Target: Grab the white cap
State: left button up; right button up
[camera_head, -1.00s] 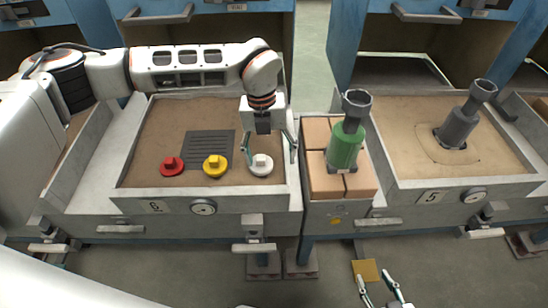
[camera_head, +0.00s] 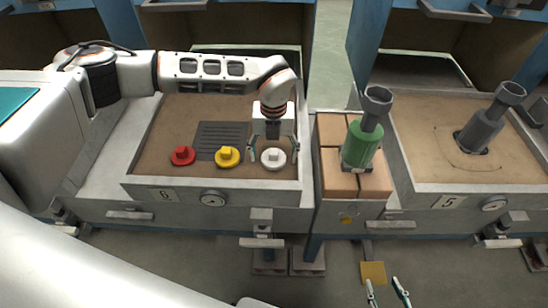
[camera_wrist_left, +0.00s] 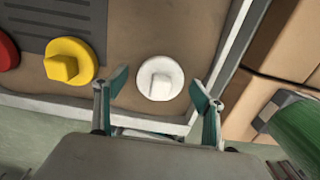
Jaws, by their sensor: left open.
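The white cap (camera_head: 273,158) is a round disc with a raised block on top. It lies on the brown bed of the tray, near its front right corner, right of the yellow cap (camera_head: 227,156). My left gripper (camera_head: 272,158) is open above the white cap. In the left wrist view the white cap (camera_wrist_left: 160,78) shows just ahead of and between the two spread fingers, with no visible contact. My right gripper (camera_head: 388,290) shows at the bottom edge of the head view, its two fingers apart, over the floor.
A red cap (camera_head: 183,156) lies left of the yellow one, in front of a dark grille (camera_head: 217,138). The tray's pale rim (camera_head: 215,190) runs close to the white cap. A green shell (camera_head: 361,143) stands on boxes to the right; a grey shell (camera_head: 490,120) leans in tray 5.

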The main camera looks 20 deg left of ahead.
pick_arm(q)
jog(key=shift+r, duration=0.1)
jog(key=c, duration=1.2)
jog(key=shift+r, duration=0.1)
